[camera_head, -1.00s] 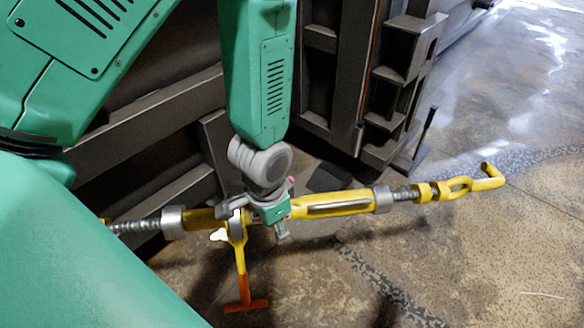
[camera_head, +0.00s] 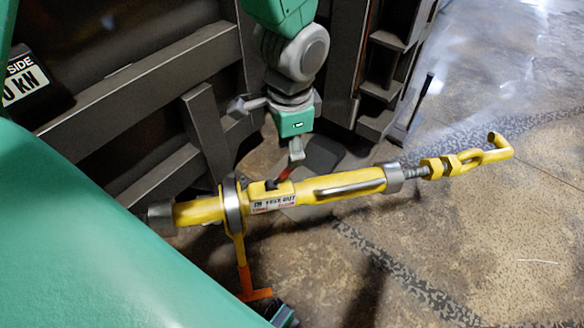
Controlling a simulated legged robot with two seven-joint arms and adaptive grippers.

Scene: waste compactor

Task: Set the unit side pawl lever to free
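A yellow ratchet turnbuckle (camera_head: 345,184) runs across the view. Near its grey ratchet ring (camera_head: 233,207), a small lever with a red tip (camera_head: 286,174) and dark base stands on the body, above a printed label (camera_head: 274,202). Its exact setting is too small to tell. A yellow ratchet handle with an orange T-grip (camera_head: 246,284) hangs below. My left gripper (camera_head: 296,148) is just above the red tip; I cannot tell whether they touch. Its finger opening is unclear. A green and grey part (camera_head: 284,317) at the bottom edge may be my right gripper, mostly cut off.
A dark steel frame (camera_head: 135,90) stands behind the turnbuckle. A black sign reading "SIDE" and "0 KN" (camera_head: 24,82) is at the left. A yellow hook end (camera_head: 485,153) points right. The concrete floor (camera_head: 480,250) at the right is clear.

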